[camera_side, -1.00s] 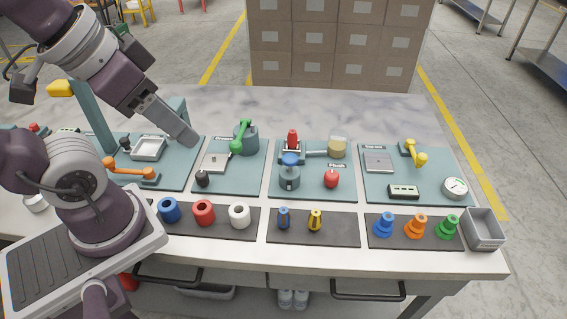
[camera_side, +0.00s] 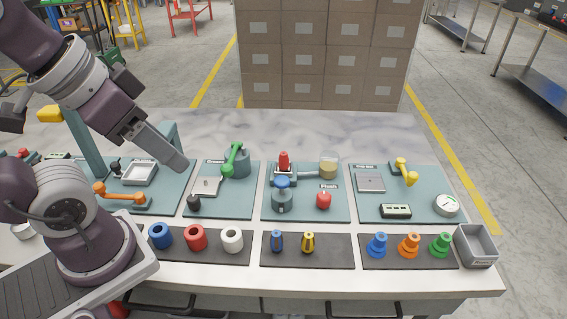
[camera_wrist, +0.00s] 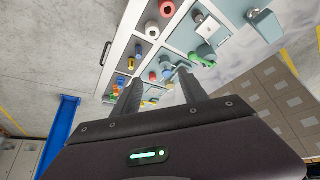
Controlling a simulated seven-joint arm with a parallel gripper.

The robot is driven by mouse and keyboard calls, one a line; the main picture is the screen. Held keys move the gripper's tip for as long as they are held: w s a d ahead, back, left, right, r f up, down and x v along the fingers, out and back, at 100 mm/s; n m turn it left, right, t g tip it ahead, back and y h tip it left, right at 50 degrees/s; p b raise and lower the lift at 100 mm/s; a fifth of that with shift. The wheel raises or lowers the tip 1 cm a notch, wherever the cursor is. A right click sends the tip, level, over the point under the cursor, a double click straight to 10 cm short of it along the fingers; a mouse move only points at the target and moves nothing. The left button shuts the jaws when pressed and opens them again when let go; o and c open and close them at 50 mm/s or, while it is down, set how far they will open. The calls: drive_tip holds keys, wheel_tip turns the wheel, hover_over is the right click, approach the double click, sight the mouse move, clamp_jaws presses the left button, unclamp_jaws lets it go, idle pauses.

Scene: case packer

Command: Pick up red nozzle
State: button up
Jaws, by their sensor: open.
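The red nozzle (camera_side: 284,162) appears to be the small red piece standing upright on the fixture at the back of the third teal panel in the side view. A blue nozzle (camera_side: 277,241) and a yellow nozzle (camera_side: 308,243) stand on the dark middle mat in front. My gripper (camera_side: 181,162) is to the left of the red nozzle, above the left panels and clear of everything. In the wrist view my gripper (camera_wrist: 160,76) has its two fingers apart with nothing held between them. I cannot surely pick out the red nozzle there.
A blue-knobbed unit (camera_side: 282,197) stands just in front of the red nozzle, with a red button (camera_side: 323,200) beside it. A green-handled valve (camera_side: 233,160) stands between my gripper and the nozzle. A grey bin (camera_side: 475,246) is at the right. The bench's back strip is clear.

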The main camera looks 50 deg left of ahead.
drive_tip(key=n+g, duration=0.6)
drive_tip(key=n, duration=1.6)
hover_over(284, 153)
drive_tip(key=f, duration=1.6)
drive_tip(key=shift+w, duration=0.2)
drive_tip(key=f, duration=0.6)
drive_tip(key=shift+s+f, duration=0.25)
drive_tip(key=shift+f, duration=0.25)
clamp_jaws()
